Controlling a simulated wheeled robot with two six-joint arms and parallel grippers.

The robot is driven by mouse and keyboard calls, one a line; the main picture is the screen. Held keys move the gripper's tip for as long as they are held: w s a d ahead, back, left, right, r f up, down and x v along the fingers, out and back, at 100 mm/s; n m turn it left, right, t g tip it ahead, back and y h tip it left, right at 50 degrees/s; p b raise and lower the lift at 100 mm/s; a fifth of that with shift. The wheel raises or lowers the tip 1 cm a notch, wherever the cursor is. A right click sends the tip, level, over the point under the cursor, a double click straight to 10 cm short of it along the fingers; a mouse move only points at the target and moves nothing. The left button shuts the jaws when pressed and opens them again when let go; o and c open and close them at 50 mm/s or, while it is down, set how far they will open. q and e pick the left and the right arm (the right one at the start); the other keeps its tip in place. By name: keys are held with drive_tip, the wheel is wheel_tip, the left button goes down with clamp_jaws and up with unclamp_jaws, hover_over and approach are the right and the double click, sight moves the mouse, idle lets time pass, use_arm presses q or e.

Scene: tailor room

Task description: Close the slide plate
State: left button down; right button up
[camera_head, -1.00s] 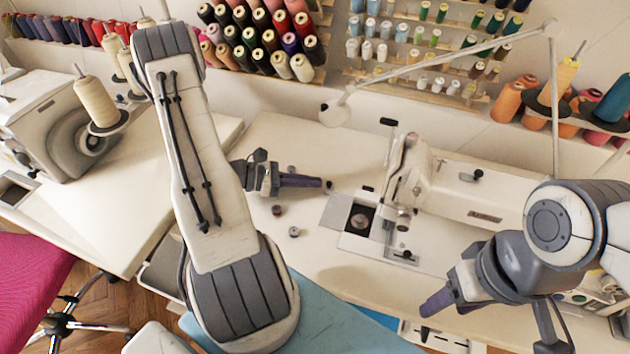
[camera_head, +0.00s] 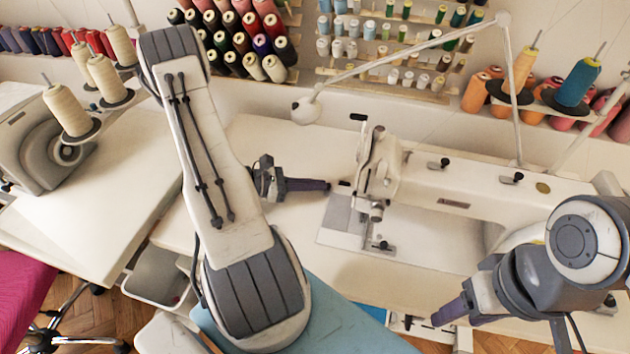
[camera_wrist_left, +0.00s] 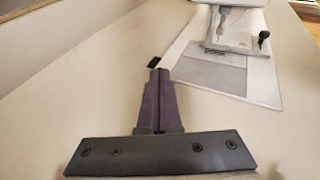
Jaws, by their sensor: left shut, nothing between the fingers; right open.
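The slide plate (camera_head: 341,216) is a flat grey plate in the bed of the white sewing machine (camera_head: 450,195), left of the needle area. No dark opening shows beside it now. In the left wrist view the grey plate (camera_wrist_left: 212,72) lies flat, right of my fingertips. My left gripper (camera_head: 328,185) is shut and empty, just behind and left of the plate, over the table; its closed fingers also show in the left wrist view (camera_wrist_left: 158,76). Whether it touches the table I cannot tell. My right gripper (camera_head: 440,316) is open at the table's front edge, away from the plate.
A small black piece (camera_wrist_left: 154,62) lies on the table just beyond my left fingertips. A thread stand arm (camera_head: 410,58) hangs over the machine. Spool racks line the back wall. Another machine (camera_head: 40,130) stands at left. My left arm hides part of the table.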

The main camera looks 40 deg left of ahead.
use_arm(q)
drive_tip(key=shift+d, duration=0.25)
use_arm(e)
drive_tip(key=shift+s+d, duration=0.1)
drive_tip(key=shift+d, duration=0.05)
use_arm(q)
drive_tip(key=shift+d, duration=0.1)
use_arm(e)
drive_tip(key=shift+r, duration=0.1)
use_arm(q)
drive_tip(key=shift+s+r, duration=0.1)
drive_tip(key=shift+r, duration=0.05)
drive_tip(key=p+v, duration=0.1)
drive_tip(key=v, duration=0.2)
drive_tip(key=shift+r+p, duration=0.15)
drive_tip(key=shift+p, duration=0.15)
drive_tip(key=v, duration=1.1)
drive_tip(key=shift+a+f+b, duration=0.2)
drive_tip(key=shift+a+b, duration=0.1)
drive_tip(key=shift+b, duration=0.1)
use_arm(e)
drive_tip(key=shift+s+a+r, duration=0.3)
drive_tip(key=shift+a, duration=0.15)
